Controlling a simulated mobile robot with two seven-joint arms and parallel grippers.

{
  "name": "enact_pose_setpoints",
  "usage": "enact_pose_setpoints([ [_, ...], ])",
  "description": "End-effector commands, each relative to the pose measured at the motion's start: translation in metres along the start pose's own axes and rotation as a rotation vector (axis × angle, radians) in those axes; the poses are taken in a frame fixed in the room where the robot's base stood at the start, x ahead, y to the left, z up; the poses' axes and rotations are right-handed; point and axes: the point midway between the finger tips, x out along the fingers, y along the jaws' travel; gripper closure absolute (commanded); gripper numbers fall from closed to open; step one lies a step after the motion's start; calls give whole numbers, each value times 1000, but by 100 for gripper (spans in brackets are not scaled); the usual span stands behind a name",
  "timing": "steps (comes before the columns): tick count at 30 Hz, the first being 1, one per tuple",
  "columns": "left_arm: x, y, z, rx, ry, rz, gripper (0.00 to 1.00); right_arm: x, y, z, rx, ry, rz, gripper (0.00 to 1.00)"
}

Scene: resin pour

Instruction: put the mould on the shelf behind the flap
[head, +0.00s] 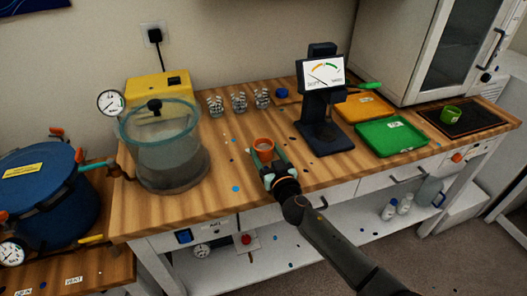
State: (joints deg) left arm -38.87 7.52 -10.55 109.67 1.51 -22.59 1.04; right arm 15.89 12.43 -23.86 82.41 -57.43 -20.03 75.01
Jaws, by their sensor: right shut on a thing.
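My right gripper (268,161) is at the front middle of the wooden bench, shut on a small orange cup-shaped mould (264,143). The mould is upright with its open top showing; I cannot tell whether it touches the bench. A small green cup (451,115) stands on a black mat (470,121) at the right. A white cabinet (398,50) with a glazed door (470,45), which may be the flap, stands at the back right. The door appears shut, and the shelf behind it cannot be made out clearly. My left gripper is not in view.
A clear vacuum chamber (165,150) stands left of the mould. A black dial stand (322,105) is to the right, beside a green tray (391,137) and an orange tray (362,107). Several small jars (238,102) stand behind. Bare bench surrounds the gripper.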

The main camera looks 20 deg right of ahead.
Motion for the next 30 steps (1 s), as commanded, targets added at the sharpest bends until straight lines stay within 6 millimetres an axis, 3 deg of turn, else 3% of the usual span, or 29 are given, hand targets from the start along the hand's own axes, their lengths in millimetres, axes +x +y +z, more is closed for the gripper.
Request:
enact_pose_setpoints([
  [1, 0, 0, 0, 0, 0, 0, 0, 0, 0, 0, 0, 0, 0, 47],
  [12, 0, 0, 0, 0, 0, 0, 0, 0, 0, 0, 0, 0, 0, 88],
  [13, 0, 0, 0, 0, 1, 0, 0, 0, 0, 0, 0, 1, 0, 88],
  [14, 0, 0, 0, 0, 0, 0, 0, 0, 0, 0, 0, 1, 0, 96],
  [23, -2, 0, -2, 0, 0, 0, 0, -3, 0, -4, 1, 0, 0, 97],
  [30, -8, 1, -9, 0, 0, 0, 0, -25, 0, -20, 1, 1, 0, 97],
])
